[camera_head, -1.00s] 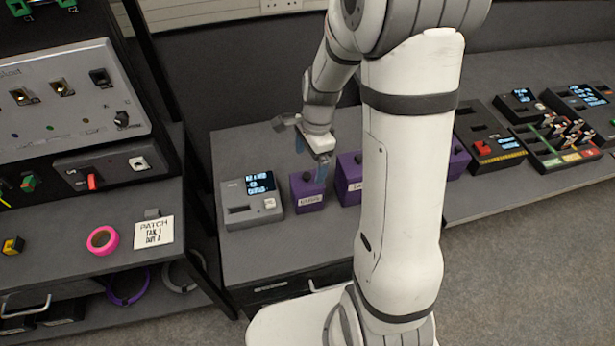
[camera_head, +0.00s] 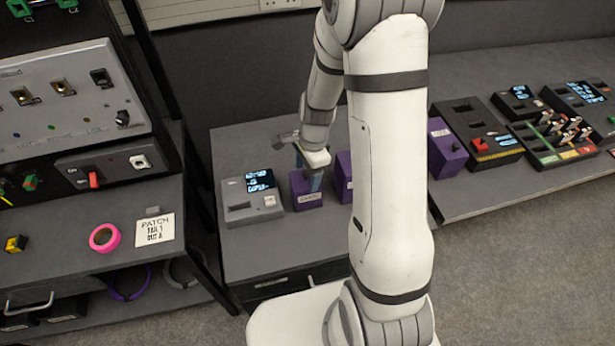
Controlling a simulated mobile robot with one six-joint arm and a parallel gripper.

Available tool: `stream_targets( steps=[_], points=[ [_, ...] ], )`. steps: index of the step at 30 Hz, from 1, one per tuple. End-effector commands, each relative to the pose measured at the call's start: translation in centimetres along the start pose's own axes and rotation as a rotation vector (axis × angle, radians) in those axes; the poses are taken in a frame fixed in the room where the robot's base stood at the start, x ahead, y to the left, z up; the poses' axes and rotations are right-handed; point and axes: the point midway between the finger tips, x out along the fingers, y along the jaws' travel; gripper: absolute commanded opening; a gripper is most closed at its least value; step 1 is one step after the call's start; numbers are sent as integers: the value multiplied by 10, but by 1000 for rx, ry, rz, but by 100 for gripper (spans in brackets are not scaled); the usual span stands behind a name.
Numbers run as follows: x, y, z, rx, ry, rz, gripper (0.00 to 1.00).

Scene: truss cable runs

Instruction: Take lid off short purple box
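The short purple box (camera_head: 308,201) stands on the grey bench, with a white label on its front. Its lid is on, and the dark knob on top is mostly hidden by my gripper. My gripper (camera_head: 308,171) points down over the box from behind. Its two blue fingers show apart, one at the back left and one at the front right, with the front one low at the lid. I see nothing held between them, and contact with the knob cannot be made out.
A grey console (camera_head: 250,200) with a lit screen stands close to the left of the box. Another purple box (camera_head: 343,170) is close on the right, partly hidden by my arm. A taller purple box (camera_head: 446,150) stands farther right, beside dark control panels.

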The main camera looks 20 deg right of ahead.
Motion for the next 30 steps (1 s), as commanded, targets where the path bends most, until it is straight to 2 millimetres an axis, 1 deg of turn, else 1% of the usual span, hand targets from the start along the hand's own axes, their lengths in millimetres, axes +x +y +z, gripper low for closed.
stream_targets(
  steps=[1, 7, 14, 17, 20, 27, 30],
  points=[
    [0, 0, 0, 0, 0, 1, 62],
    [0, 0, 0, -1, 0, 1, 46],
    [-1, 0, 0, -1, 0, 0, 45],
    [-7, -1, 1, -1, 0, -3, 45],
    [-20, -1, 3, -3, 1, -5, 45],
    [-66, -1, 8, -3, 1, -5, 45],
    [-82, -1, 10, -2, 1, -4, 45]
  ],
)
